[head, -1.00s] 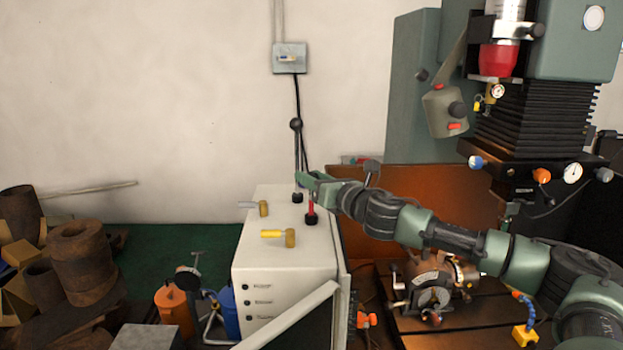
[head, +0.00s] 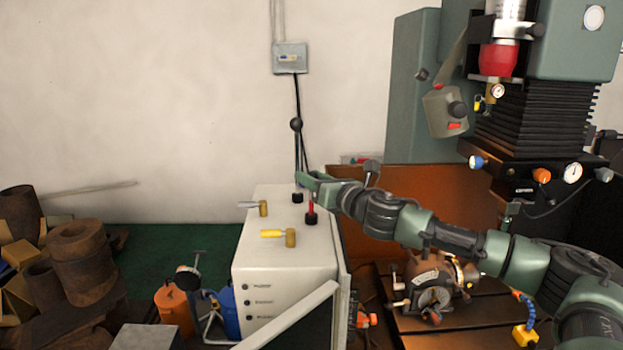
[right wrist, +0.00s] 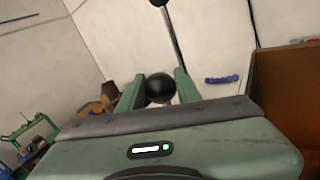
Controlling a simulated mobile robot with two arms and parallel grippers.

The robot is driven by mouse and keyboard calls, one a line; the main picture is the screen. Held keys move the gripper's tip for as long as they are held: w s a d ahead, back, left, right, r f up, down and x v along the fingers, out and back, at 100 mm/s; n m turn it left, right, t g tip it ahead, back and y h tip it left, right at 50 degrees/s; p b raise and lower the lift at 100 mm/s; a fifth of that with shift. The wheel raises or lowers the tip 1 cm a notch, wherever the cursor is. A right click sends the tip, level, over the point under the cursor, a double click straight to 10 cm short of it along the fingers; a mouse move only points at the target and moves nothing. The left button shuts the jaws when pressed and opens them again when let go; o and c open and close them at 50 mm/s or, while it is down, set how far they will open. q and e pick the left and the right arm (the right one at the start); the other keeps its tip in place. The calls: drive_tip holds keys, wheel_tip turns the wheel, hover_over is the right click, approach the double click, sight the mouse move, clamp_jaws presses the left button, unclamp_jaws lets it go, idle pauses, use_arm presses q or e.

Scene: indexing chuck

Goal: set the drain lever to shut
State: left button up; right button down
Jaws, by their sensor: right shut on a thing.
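A pale cabinet (head: 280,262) carries several levers on its top. A red-stemmed lever (head: 311,208) rises from a black base. My right gripper (head: 310,182) is over its top, hiding its upper end. In the right wrist view my gripper (right wrist: 160,92) is shut on a black ball knob (right wrist: 160,87), which appears to top the red-stemmed lever. Beside it stands a taller lever with a black ball (head: 296,125), upright. A yellow-handled lever (head: 274,234) and a grey-handled lever (head: 251,205) lie pointing left. I cannot read which one is the drain lever.
A milling machine (head: 540,100) and an indexing chuck (head: 437,283) stand at the right, behind and below my right arm. Rusty cylinders (head: 82,262) are piled at the left. An orange can (head: 172,305) stands left of the cabinet. The green bench behind is partly clear.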

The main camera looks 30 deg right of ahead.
sight(311, 215)
wheel_tip(311, 215, down, 6)
drive_tip(key=b, duration=0.2)
drive_tip(key=shift+r+b, duration=0.15)
drive_tip(key=shift+b, duration=0.2)
drive_tip(key=shift+a, duration=0.1)
drive_tip(key=c, duration=1.2)
unclamp_jaws()
drive_tip(key=shift+o, duration=1)
drive_tip(key=shift+w, duration=0.1)
